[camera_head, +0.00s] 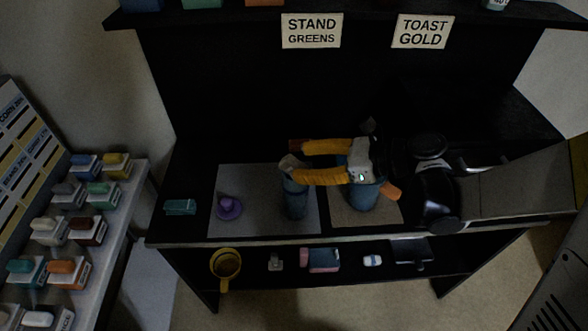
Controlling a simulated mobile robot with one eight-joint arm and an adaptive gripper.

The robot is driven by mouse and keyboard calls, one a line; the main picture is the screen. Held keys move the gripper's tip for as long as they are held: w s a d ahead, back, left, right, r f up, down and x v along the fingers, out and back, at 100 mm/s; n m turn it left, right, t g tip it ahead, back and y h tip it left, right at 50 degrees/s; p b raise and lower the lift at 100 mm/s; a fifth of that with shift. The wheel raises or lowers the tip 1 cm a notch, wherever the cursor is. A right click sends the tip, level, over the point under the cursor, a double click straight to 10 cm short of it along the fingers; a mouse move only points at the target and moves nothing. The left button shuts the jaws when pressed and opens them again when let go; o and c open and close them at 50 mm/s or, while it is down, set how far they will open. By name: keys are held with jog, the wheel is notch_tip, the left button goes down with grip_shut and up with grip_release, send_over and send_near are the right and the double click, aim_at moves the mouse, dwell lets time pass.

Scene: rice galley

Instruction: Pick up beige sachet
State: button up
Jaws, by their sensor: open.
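My gripper (291,156) reaches in from the right over the counter, its two yellow-orange fingers pointing left and spread apart. A small pale greyish-beige patch (287,163) shows at the end of the nearer finger, just above a blue cup (296,198). I cannot tell whether it is the beige sachet or a fingertip pad. No other beige sachet can be made out clearly in this dark view. My gripper and arm hide part of the counter and a second blue container (363,193) beneath them.
A purple round object (229,207) and a teal block (180,207) lie on the counter's left. An orange piece (390,192) is beside the second container. The lower shelf holds a yellow mug (226,264) and a pink-and-blue item (321,259). A side rack (140,187) holds several coloured boxes.

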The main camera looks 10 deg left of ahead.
aim_at(296, 162)
jog(key=x, duration=0.3)
jog(key=shift+f+b, duration=0.15)
jog(key=shift+b, duration=0.25)
grip_shut()
jog(key=shift+r+p, duration=0.45)
jog(key=shift+r, duration=0.2)
jog(key=r+p, duration=0.1)
jog(key=r, duration=0.1)
jog(key=d+r+p, duration=0.1)
jog(key=r, duration=0.1)
jog(key=s+r+p+v, duration=0.1)
jog(key=p+v, duration=0.3)
jog(key=v, duration=0.8)
jog(key=shift+s+a+r, duration=0.2)
jog(key=shift+a, duration=0.1)
